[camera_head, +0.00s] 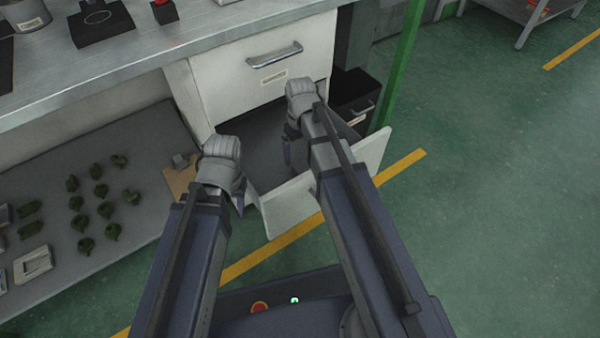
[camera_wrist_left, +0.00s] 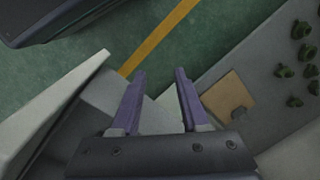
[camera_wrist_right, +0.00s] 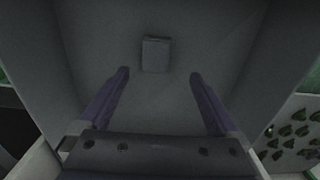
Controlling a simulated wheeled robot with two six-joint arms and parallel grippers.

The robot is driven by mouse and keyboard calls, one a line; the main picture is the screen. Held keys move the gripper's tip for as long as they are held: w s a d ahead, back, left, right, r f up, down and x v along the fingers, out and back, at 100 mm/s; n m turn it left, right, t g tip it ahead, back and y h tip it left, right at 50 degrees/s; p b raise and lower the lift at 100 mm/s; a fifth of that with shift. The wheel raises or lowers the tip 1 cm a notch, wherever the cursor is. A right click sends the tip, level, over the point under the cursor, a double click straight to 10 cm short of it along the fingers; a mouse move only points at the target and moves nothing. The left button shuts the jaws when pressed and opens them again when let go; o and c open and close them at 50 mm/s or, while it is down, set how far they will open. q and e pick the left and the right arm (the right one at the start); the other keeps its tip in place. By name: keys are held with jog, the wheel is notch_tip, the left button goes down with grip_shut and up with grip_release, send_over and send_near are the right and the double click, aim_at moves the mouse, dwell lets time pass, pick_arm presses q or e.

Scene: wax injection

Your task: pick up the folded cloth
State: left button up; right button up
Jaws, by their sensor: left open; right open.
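A small grey rectangular item that looks like the folded cloth (camera_wrist_right: 156,54) lies on the floor of the open lower drawer in the right wrist view. In the head view I cannot make it out; my arms cover part of the drawer (camera_head: 258,138). My right gripper (camera_wrist_right: 160,73) is open and empty, pointing down into the drawer, with the cloth a little beyond the fingertips and between their lines. My left gripper (camera_wrist_left: 160,73) is open and empty near the drawer's left front corner; it also shows in the head view (camera_head: 241,203).
The white drawer front (camera_head: 292,205) sticks out towards me. A closed upper drawer (camera_head: 265,65) and the worktop (camera_head: 130,55) are above. A grey lower shelf (camera_head: 145,150) at left holds several green parts. A green post (camera_head: 404,60) stands at right.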

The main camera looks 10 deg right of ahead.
aim_at(301, 167)
jog(key=shift+f+b, duration=1.1)
jog(key=shift+f, duration=0.2)
jog(key=shift+f, duration=0.1)
jog(key=f+b, duration=0.5)
jog(key=shift+w+d, duration=0.25)
grip_shut()
notch_tip(301, 167, up, 10)
jog(key=p, duration=1)
